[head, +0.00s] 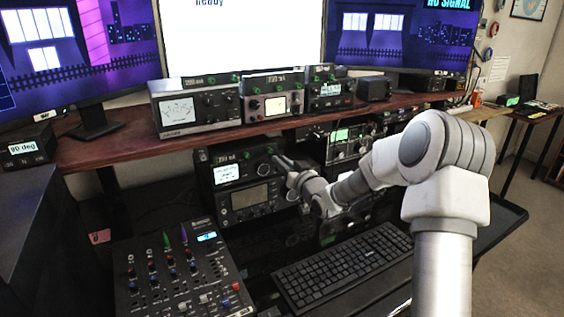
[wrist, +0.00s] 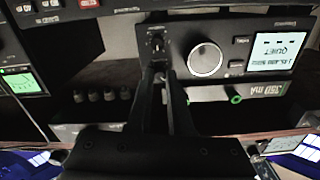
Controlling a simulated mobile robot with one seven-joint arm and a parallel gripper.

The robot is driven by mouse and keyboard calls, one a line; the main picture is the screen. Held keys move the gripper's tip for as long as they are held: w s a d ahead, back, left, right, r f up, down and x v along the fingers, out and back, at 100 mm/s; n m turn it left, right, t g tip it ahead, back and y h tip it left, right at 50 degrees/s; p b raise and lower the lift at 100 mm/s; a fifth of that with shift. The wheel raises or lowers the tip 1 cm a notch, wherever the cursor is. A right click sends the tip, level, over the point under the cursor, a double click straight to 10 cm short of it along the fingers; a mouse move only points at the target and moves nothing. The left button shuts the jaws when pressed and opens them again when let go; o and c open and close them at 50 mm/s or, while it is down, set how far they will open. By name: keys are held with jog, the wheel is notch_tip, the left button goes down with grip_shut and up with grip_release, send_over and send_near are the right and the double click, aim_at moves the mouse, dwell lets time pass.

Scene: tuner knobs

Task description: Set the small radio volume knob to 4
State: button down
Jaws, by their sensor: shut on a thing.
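The small black radio (head: 206,172) with a lit white display sits under the wooden shelf in the head view. It also shows upside down in the wrist view (wrist: 236,70), with a large silver dial and a display with the word QUIET. The small volume knob (wrist: 156,42) is at the end of its front panel, beside the dial. In the head view my gripper (head: 282,165) is at the radio's right end and hides the knob. I cannot read the knob's setting.
A second radio (head: 248,200) is directly below, and another with a green display (head: 345,147) stands to the right. The shelf (head: 110,148) with more equipment is above. A mixer (head: 175,275) and a keyboard (head: 340,265) lie in front.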

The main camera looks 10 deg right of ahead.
jog(key=shift+m, duration=1.5)
jog(key=shift+p, duration=0.3)
jog(key=c, duration=0.8)
grip_release()
jog(key=shift+s, duration=0.1)
jog(key=p+v, duration=0.1)
jog(key=v, duration=1.6)
jog(key=shift+s, duration=0.15)
